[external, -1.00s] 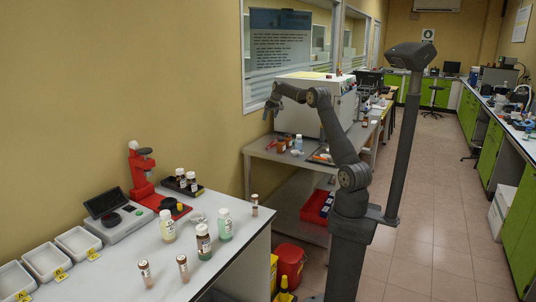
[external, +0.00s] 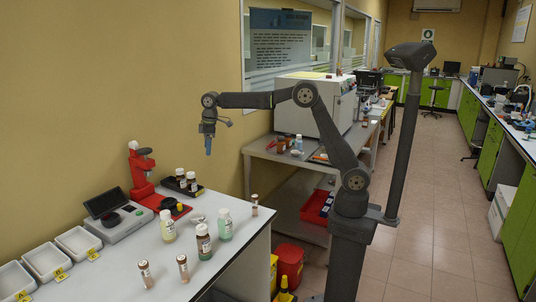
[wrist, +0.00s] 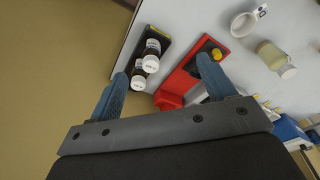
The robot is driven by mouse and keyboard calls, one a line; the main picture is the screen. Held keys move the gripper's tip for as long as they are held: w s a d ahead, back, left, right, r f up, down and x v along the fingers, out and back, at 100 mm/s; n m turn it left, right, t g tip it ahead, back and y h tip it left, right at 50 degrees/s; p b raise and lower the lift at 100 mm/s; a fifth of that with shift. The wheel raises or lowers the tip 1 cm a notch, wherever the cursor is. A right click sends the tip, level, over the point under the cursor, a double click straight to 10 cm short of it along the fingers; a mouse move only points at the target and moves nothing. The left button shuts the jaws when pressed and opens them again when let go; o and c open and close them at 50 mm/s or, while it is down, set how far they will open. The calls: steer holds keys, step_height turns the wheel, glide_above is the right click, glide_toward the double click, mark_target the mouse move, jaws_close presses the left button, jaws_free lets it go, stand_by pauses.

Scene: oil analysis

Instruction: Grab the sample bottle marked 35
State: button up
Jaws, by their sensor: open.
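My gripper (external: 208,150) points down above the far end of the left bench, apart from everything. In the wrist view my gripper (wrist: 163,82) is open and empty between its blue fingers. Two brown bottles with white caps stand in a black tray; the upper one in the wrist view (wrist: 152,48) and the lower one (wrist: 138,80) appear between the fingertips, nearer the left one. In the external view the left one (external: 181,176) and right one (external: 191,182) stand beside the red stand. I cannot read a 35 on any bottle.
The red stand (external: 140,170) rises next to the black tray (wrist: 150,35). White bins (external: 45,260) sit at the left. The wall is close behind.

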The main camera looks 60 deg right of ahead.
steer(key=s+a+n, duration=0.4)
steer(key=s+a, duration=0.8)
steer(key=a, duration=0.2)
steer(key=n+g+h, duration=0.1)
steer(key=n, duration=0.2)
glide_above(224, 211)
step_height(224, 211, down, 17)
steer(key=shift+w+d+r, duration=0.1)
steer(key=shift+w, duration=0.05)
steer(key=c, duration=1.2)
steer(key=shift+r, duration=0.15)
